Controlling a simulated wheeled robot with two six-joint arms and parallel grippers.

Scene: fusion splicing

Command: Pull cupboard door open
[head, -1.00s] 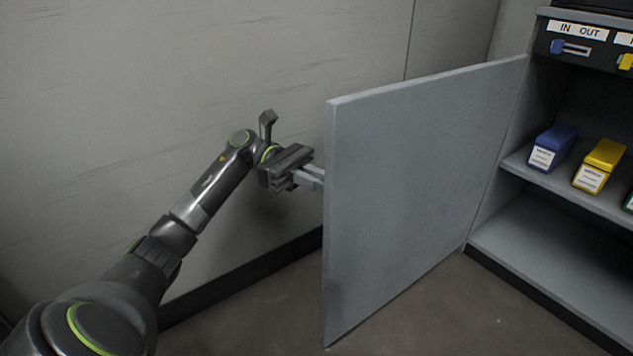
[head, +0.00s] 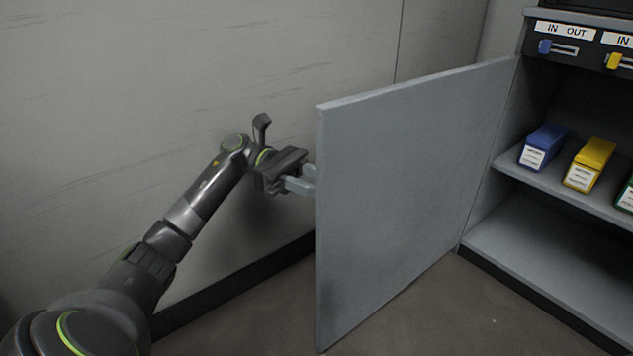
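The grey cupboard door (head: 410,190) stands swung wide open on the cupboard (head: 490,240). It hangs from the cupboard's left side, with its inner face toward me and its free edge at the left. My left gripper (head: 306,180) is on the door's far side, near the free edge. Its two light fingers show a small gap and reach behind the door edge. Their tips, the door's outer face and any handle there are hidden, so I cannot tell whether they hold anything. My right gripper is not in view.
The cupboard's upper shelf holds a blue box (head: 543,147), a yellow box (head: 589,164) and part of a green one (head: 627,195). The visible lower shelf is empty. A grey wall (head: 200,80) stands behind my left arm. The floor (head: 440,315) before the cupboard is clear.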

